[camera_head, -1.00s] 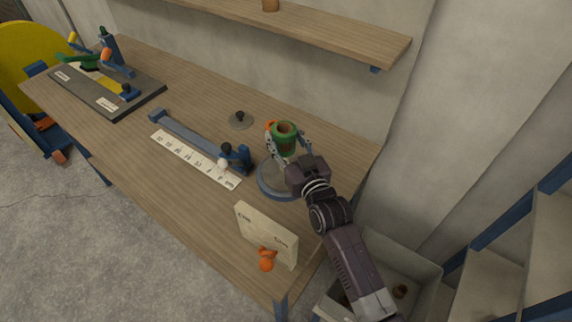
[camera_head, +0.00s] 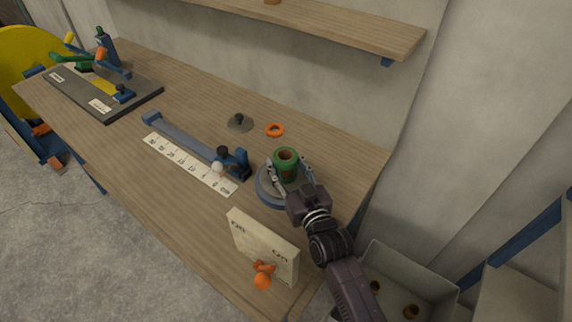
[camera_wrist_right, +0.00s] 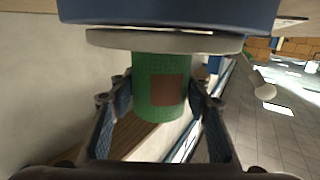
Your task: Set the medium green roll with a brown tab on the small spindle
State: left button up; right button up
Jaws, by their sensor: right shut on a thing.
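The green roll (camera_head: 287,167) stands upright with its brown core opening facing up. My right gripper (camera_head: 290,178) is shut on it from the side. In the right wrist view the roll (camera_wrist_right: 160,90) shows a brown square tab (camera_wrist_right: 169,91) on its side. The roll is over a round blue base with a grey plate (camera_head: 265,190); its end meets or nearly meets the plate, and any post there is hidden. A small grey disc with a dark knob (camera_head: 240,122) sits farther back. I cannot tell which is the small spindle. My left gripper is not in view.
An orange ring (camera_head: 275,130) lies behind the roll. A ruler strip (camera_head: 185,163) and blue bar (camera_head: 185,133) lie to the left. An upright beige board (camera_head: 262,243) with orange parts stands at the front edge. A grey bin (camera_head: 425,280) is at lower right.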

jog(key=shift+s, duration=0.2)
jog(key=o, duration=1.2)
jog(key=shift+w+f, duration=0.1)
jog(key=shift+f, duration=0.05)
jog(key=shift+s+r, duration=0.2)
jog(key=b+v, duration=0.1)
jog(key=v, duration=1)
jog(key=shift+s+d, duration=0.2)
jog(key=shift+s, duration=0.1)
jog(key=shift+r, duration=0.1)
